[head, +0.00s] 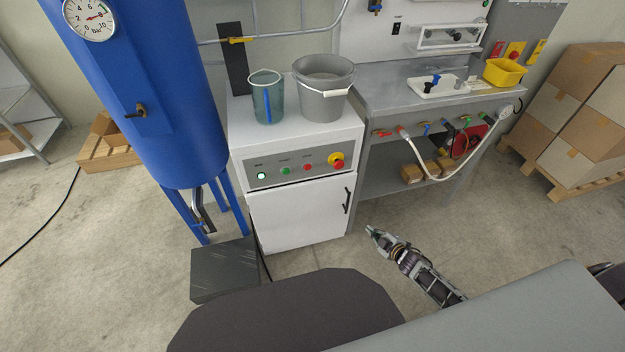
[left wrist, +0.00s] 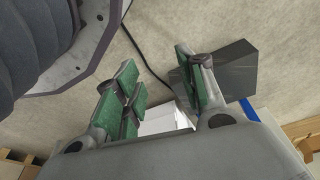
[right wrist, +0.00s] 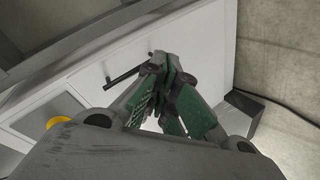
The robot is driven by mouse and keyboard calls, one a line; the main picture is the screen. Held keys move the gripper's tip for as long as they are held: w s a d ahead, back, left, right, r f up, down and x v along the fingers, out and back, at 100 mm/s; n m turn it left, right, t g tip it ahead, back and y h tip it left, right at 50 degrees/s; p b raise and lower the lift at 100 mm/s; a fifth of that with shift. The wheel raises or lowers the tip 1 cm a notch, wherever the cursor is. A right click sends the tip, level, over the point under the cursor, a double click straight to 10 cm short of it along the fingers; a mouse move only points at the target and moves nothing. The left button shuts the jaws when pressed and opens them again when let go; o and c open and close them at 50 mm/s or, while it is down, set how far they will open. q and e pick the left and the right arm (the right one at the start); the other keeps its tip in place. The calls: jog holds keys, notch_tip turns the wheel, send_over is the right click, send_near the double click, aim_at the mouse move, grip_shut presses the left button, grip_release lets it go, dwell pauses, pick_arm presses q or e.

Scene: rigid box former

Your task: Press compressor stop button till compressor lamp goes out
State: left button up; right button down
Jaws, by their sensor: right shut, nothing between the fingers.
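The white compressor cabinet (head: 298,215) stands in the middle of the head view. Its grey panel (head: 270,181) carries a lamp (head: 261,176) that glows pale green-white, a green button (head: 286,171), a red button (head: 308,167) and a red mushroom knob on a yellow base (head: 337,160). The labels are too small to read. My right gripper (head: 371,231) is shut and empty, low in front of the cabinet's right side, apart from the panel. It also shows in the right wrist view (right wrist: 163,72). My left gripper (left wrist: 158,82) is open and empty in the left wrist view.
A blue tank (head: 150,100) is at left, with a dark block (head: 223,270) below. A workbench (head: 385,95) with hoses adjoins at right. The door handle (head: 347,200) sticks out.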

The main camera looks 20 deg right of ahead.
jog(key=w+a+r+n+t+y+b, duration=0.1)
jog(key=w+a+r+n+y+b, duration=0.25)
jog(key=r, duration=0.25)
jog(key=w+a+r+n+t+y+b, duration=0.1)
jog(key=w+a+r+n+y+b, duration=0.2)
jog(key=r, duration=0.4)
pick_arm(q)
jog(key=w+d+r+b, duration=0.1)
jog(key=d+r+b, duration=0.1)
jog(key=r, duration=0.7)
jog(key=w+d+r+t+h+b, duration=0.1)
jog(key=d+r+b, duration=0.1)
jog(key=r, duration=0.7)
jog(key=shift+w, duration=0.3)
pick_arm(e)
jog(key=s+a+r+n+g+y, duration=0.1)
jog(key=a+r+n+y, duration=0.3)
jog(key=a+r+n, duration=0.3)
jog(key=shift+a+r+n+g, duration=0.2)
jog(key=shift+r+n+g, duration=0.1)
jog(key=shift+r+n, duration=0.6)
pick_arm(q)
jog(key=shift+f, duration=0.1)
pick_arm(e)
jog(key=shift+r, duration=0.1)
